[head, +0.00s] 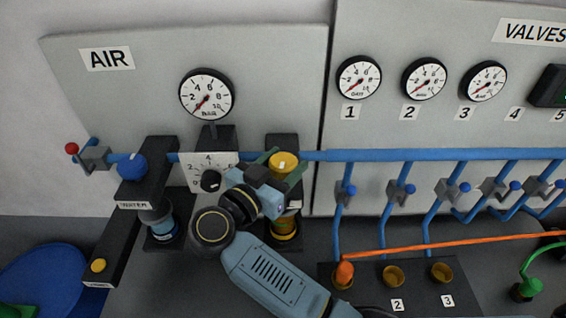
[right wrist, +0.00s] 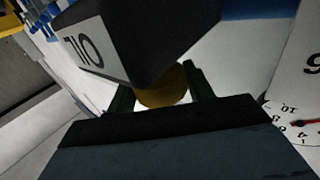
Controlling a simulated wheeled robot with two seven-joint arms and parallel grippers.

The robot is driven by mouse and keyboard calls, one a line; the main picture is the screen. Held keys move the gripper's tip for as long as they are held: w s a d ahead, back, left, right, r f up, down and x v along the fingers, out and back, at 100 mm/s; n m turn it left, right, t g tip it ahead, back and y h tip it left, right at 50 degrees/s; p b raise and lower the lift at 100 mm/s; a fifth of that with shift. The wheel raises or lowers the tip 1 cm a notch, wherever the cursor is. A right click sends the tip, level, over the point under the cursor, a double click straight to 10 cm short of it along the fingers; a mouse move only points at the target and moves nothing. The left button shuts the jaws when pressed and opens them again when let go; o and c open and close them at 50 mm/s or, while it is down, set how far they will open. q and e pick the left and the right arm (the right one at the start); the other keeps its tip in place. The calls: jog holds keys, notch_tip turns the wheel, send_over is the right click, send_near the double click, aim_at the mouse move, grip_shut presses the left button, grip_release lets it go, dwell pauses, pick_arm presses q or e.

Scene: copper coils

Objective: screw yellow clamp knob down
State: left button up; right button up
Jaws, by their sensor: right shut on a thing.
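The yellow knob (head: 284,160) sits in front of the upper part of a black block on the AIR panel. My right gripper (head: 279,170) reaches up to it from below and is shut on it, its dark green fingers on either side. In the right wrist view, the yellow knob (right wrist: 163,90) shows between the fingers, against a black block (right wrist: 145,35) with an OIL label. Part of the knob is hidden by the fingers and gripper body. My left gripper is not in view.
A black block with a blue knob (head: 132,167) and a smaller yellow button (head: 98,265) stand to the left. A blue pipe (head: 400,155) runs along the panels. An orange hose (head: 450,245) crosses at right. A dial (head: 210,181) is close to my gripper.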

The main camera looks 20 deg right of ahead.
jog(key=shift+m+g+h, duration=0.9)
jog(key=shift+m+g, duration=0.2)
jog(key=shift+g, duration=0.4)
jog(key=shift+r, duration=0.1)
jog(key=o, duration=1)
jog(key=shift+d, duration=0.1)
